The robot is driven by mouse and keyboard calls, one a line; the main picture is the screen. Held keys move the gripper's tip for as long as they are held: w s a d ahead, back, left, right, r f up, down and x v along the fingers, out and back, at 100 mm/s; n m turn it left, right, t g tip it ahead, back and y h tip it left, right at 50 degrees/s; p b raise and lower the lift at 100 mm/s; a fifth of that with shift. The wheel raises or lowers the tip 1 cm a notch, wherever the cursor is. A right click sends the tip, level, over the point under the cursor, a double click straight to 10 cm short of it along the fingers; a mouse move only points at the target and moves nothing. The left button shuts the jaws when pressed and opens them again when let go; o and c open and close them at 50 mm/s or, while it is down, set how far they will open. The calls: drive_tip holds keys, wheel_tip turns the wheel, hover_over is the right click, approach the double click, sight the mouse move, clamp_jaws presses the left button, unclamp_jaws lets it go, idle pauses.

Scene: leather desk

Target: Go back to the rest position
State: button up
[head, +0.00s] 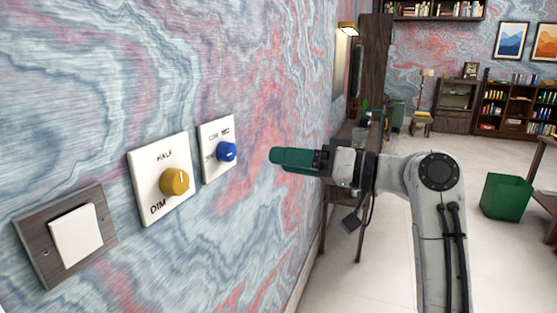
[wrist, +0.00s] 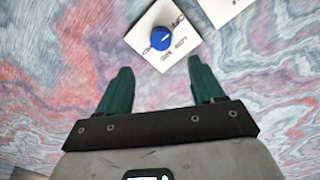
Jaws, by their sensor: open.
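My gripper (head: 274,156) has green fingers and reaches left toward the marbled wall in the head view. In the wrist view my gripper (wrist: 160,82) is open and empty, its two fingers spread apart. A blue knob (head: 226,152) on a white plate is mounted on the wall, to the left of my fingertips and apart from them. The blue knob (wrist: 161,38) also shows beyond the fingers in the wrist view. A yellow knob (head: 174,181) on a white plate marked HALF and DIM sits further left.
A white switch (head: 75,235) on a wooden plate is at the lower left of the wall. A dark table (head: 340,205) stands behind my arm along the wall. A green bin (head: 506,195) stands on the floor at right. Pale floor is open between them.

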drive_tip(key=s+d+f+m+h+p, duration=0.2)
drive_tip(key=s+d+f+h, duration=0.15)
drive_tip(key=f, duration=0.55)
drive_tip(key=s+d+f+m+h+p, duration=0.1)
drive_tip(key=s+d+f+h, duration=0.2)
drive_tip(key=f, duration=0.7)
drive_tip(key=s+d+f+m+h+p, duration=0.2)
drive_tip(key=s+d+f, duration=0.2)
drive_tip(key=f, duration=0.5)
drive_tip(key=s+d+f+m+g+h+p, duration=0.1)
drive_tip(key=s+d+f+h, duration=0.2)
drive_tip(key=s, duration=0.7)
drive_tip(key=s+d+f+m+g+h+p, duration=0.1)
drive_tip(key=s+d+f, duration=0.4)
drive_tip(key=s, duration=0.6)
drive_tip(key=s+d+f+g+h+p, duration=0.1)
drive_tip(key=s+d+f+g+h, duration=0.2)
drive_tip(key=s+d, duration=0.4)
drive_tip(key=s+h, duration=0.1)
drive_tip(key=s, duration=0.2)
drive_tip(key=shift+s+d+f+m+h+p, duration=0.15)
drive_tip(key=shift+d+f+m+h+p, duration=0.05)
drive_tip(key=shift+f+m+h+p, duration=0.2)
